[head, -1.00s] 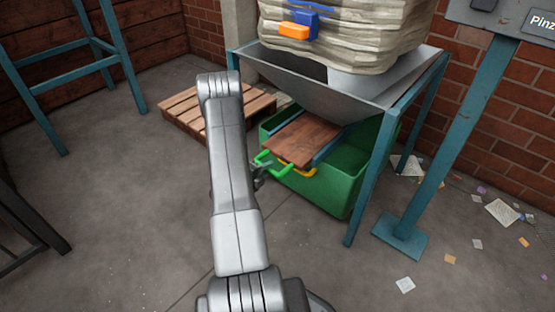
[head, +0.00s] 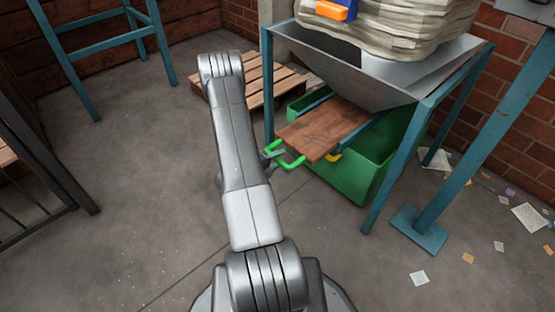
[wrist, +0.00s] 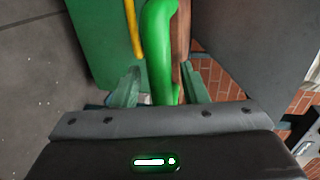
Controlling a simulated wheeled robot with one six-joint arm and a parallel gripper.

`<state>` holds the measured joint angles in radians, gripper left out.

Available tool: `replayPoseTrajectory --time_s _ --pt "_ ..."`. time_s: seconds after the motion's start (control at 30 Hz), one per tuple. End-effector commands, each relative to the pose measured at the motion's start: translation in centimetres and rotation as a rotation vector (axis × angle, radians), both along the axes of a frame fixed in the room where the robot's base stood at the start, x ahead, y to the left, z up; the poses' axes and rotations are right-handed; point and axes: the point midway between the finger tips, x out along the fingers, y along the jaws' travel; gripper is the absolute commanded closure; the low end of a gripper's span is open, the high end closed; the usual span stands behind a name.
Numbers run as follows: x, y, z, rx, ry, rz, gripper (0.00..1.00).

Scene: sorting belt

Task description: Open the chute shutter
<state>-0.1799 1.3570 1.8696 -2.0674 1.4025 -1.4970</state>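The chute shutter is a brown wooden board (head: 325,128) on blue rails under the grey metal hopper (head: 375,75). It sticks out well past the rails towards the front left. Its green handle (head: 287,161) is at the board's near end. My gripper (head: 274,153) is at this handle, partly hidden behind my arm in the head view. In the wrist view the green handle (wrist: 162,50) lies between the two fingers of my gripper (wrist: 160,88), which are closed about it. The board's edge (wrist: 181,40) shows beside the handle.
A green bin (head: 350,180) with a yellow handle (head: 333,157) stands below the hopper. Blue-green legs (head: 400,165) hold the hopper up. A pallet (head: 265,82) lies behind my arm. Paper scraps litter the floor at right. The floor at left is mostly clear.

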Motion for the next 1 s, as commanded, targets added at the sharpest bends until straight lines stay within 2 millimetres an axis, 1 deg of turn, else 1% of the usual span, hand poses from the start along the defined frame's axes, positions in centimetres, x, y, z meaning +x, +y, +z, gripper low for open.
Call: replayPoseTrajectory --time_s 0.23,0.37,0.47,1.0 --pt "0.0 0.0 0.0 -0.001 -0.001 0.0 0.6" --pt "-0.2 0.4 0.2 0.0 0.001 0.001 0.6" --pt "-0.8 1.2 0.4 -0.001 0.001 0.004 0.6" --pt "-6.0 7.9 2.2 -0.001 0.001 0.005 0.6"
